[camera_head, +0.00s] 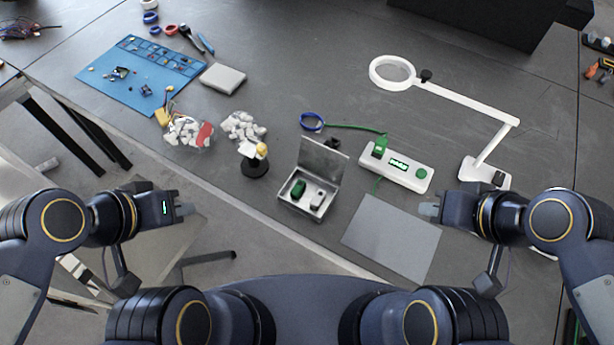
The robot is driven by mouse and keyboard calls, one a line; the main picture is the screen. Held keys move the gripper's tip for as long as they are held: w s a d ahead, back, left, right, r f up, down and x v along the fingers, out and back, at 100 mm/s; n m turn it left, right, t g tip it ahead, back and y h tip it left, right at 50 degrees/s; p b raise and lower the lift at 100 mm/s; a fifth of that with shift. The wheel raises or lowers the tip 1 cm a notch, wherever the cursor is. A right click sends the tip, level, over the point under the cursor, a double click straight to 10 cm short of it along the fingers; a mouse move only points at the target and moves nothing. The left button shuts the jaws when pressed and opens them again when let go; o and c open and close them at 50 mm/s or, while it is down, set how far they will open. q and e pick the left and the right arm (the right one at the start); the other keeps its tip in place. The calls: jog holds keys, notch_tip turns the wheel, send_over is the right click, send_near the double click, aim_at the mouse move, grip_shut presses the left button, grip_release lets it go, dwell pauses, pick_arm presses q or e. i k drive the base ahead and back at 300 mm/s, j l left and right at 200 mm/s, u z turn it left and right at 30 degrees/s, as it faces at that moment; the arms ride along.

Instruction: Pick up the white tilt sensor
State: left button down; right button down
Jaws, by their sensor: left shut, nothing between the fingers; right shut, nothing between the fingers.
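A small white piece (317,199), which looks like the tilt sensor, lies in an open metal box (309,207) near the table's front edge. A green piece (298,189) lies beside it on the left. The box lid (322,159) stands raised at the back. My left gripper (190,209) is shut and empty, to the left of the box and beyond the table's front edge. My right gripper (428,210) is shut and empty, to the right of the box, by the grey mat's right edge.
A grey mat (390,238) lies right of the box. Behind it is a white device (407,171) with green parts and a cable. A magnifier lamp (480,105) stands at the right. A small black stand (254,167) and bags of white pieces (188,133) are left of the box.

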aim_at(317, 201)
jog(key=i+j+z, duration=0.1)
jog(key=j+z, duration=0.25)
jog(key=z, duration=0.15)
jog(key=j+z, duration=0.45)
jog(key=i, duration=0.05)
